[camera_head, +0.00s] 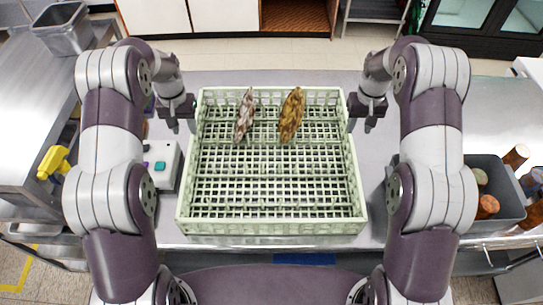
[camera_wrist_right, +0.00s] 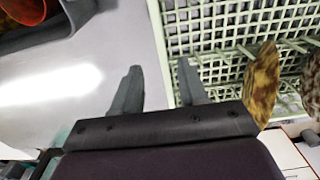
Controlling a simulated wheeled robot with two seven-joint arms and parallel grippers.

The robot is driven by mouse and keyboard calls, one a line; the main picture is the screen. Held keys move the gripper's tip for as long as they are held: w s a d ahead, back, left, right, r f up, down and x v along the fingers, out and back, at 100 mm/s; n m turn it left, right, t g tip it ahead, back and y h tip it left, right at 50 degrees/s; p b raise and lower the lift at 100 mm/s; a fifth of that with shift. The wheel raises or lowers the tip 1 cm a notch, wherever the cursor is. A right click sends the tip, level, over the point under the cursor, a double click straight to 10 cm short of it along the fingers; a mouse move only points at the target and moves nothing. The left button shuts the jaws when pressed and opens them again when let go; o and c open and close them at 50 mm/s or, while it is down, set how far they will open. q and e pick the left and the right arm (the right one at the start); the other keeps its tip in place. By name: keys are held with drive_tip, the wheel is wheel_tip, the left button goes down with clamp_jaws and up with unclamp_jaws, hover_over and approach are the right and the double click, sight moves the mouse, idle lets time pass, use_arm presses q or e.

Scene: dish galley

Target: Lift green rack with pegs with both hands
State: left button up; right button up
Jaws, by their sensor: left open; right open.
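The pale green rack with pegs (camera_head: 184,205) sits flat on the metal counter. Two patterned oval dishes stand on edge in its far half: a brown-and-white one (camera_head: 244,116) and a golden-brown one (camera_head: 291,116). My left gripper (camera_head: 182,119) is open at the rack's left wall, near the far corner. My right gripper (camera_head: 361,119) is open at the right wall, near the far corner. In the right wrist view, the right fingers (camera_wrist_right: 158,88) appear on either side of the rack's wall (camera_wrist_right: 161,45). I cannot tell whether either gripper touches the rack.
A light grey box with coloured buttons (camera_head: 160,165) stands close to the rack's left side. A dark grey bin (camera_head: 510,203) with brown cups is at the right. Bare counter (camera_head: 330,79) lies behind the rack.

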sight(190, 144)
use_arm(q)
drive_tip(key=f, duration=1)
drive_tip(key=shift+w+f, duration=0.2)
drive_tip(key=shift+f, duration=0.05)
use_arm(e)
wheel_tip(190, 144, down, 10)
drive_tip(key=shift+w+f, duration=0.15)
drive_tip(key=shift+f, duration=0.1)
use_arm(q)
drive_tip(key=shift+w+f, duration=0.15)
drive_tip(key=shift+f, duration=0.35)
use_arm(e)
drive_tip(key=shift+w+f, duration=0.15)
drive_tip(key=shift+f, duration=0.35)
use_arm(q)
clamp_jaws()
use_arm(e)
drive_tip(key=shift+r, duration=0.1)
clamp_jaws()
